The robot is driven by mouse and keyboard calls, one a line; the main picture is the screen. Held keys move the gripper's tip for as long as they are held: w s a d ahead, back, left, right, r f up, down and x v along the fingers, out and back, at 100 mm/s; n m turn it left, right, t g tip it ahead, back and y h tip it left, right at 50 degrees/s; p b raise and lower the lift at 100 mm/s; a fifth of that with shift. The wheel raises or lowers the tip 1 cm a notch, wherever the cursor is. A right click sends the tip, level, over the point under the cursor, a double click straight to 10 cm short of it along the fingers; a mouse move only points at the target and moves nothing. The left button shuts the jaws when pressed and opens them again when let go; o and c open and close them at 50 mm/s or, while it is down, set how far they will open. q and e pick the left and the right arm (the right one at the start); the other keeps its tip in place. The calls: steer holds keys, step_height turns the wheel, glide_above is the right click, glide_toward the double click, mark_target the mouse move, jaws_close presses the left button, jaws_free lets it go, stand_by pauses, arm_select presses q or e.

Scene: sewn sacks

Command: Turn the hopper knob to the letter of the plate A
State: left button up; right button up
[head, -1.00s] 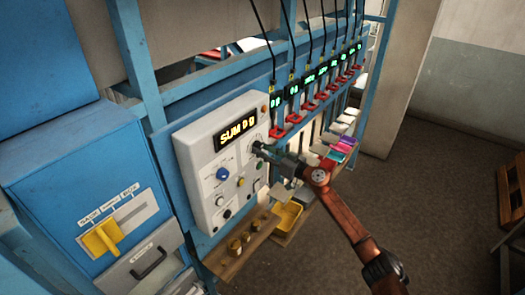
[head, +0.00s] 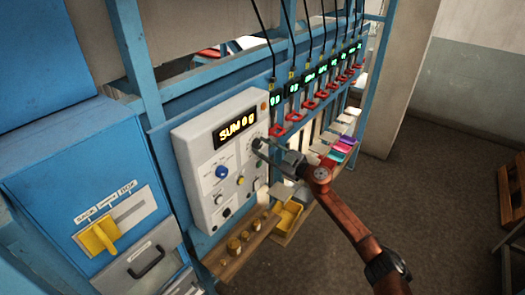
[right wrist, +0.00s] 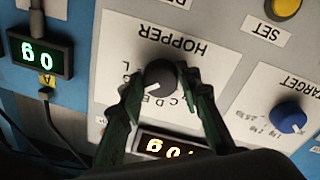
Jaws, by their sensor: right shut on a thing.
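The hopper knob (right wrist: 160,75) is a dark round knob on a white panel marked HOPPER, which shows upside down in the right wrist view. Small letters lie in an arc around it, and a pale mark shows at its edge; I cannot tell which letter it points at. My right gripper (right wrist: 161,82) is shut on the knob, one finger on each side. In the head view the right gripper (head: 261,146) is at the right part of the control box and covers the knob. A yellow plate with the letter A (right wrist: 46,80) is beside a green display. My left gripper is not in view.
The grey control box (head: 188,140) carries a lit SUM display (head: 236,127) and a blue TARGET knob (right wrist: 289,117). A row of green displays and red clips (head: 278,131) runs to the right. A yellow lever (head: 97,236) is at the lower left.

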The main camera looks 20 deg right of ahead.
steer(key=n+b, duration=0.1)
steer(key=n, duration=0.2)
steer(key=shift+d+f+b, duration=0.1)
steer(key=shift+f+b, duration=0.05)
steer(key=shift+b, duration=0.2)
steer(key=n+b, duration=0.2)
steer(key=n, duration=0.1)
steer(key=shift+n+y+b, duration=0.35)
steer(key=shift+n+y, duration=0.05)
steer(key=n+b, duration=0.3)
steer(key=n, duration=0.1)
steer(key=shift+w+d, duration=0.1)
steer(key=n+b, duration=0.3)
steer(key=shift+n+g, duration=0.3)
steer(key=shift+n, duration=0.1)
steer(key=n+b, duration=0.3)
steer(key=n, duration=0.1)
steer(key=shift+g+y, duration=0.3)
steer(key=shift+y, duration=0.1)
steer(key=n+b, duration=0.3)
steer(key=shift+r+n, duration=0.2)
steer(key=shift+n, duration=0.1)
steer(key=n+b, duration=0.3)
steer(key=shift+r+n, duration=0.1)
steer(key=shift+n, duration=0.2)
steer(key=shift+r+n+g+b, duration=0.1)
steer(key=shift+n+g+b, duration=0.2)
steer(key=shift+n+b, duration=0.65)
steer(key=shift+n, duration=0.35)
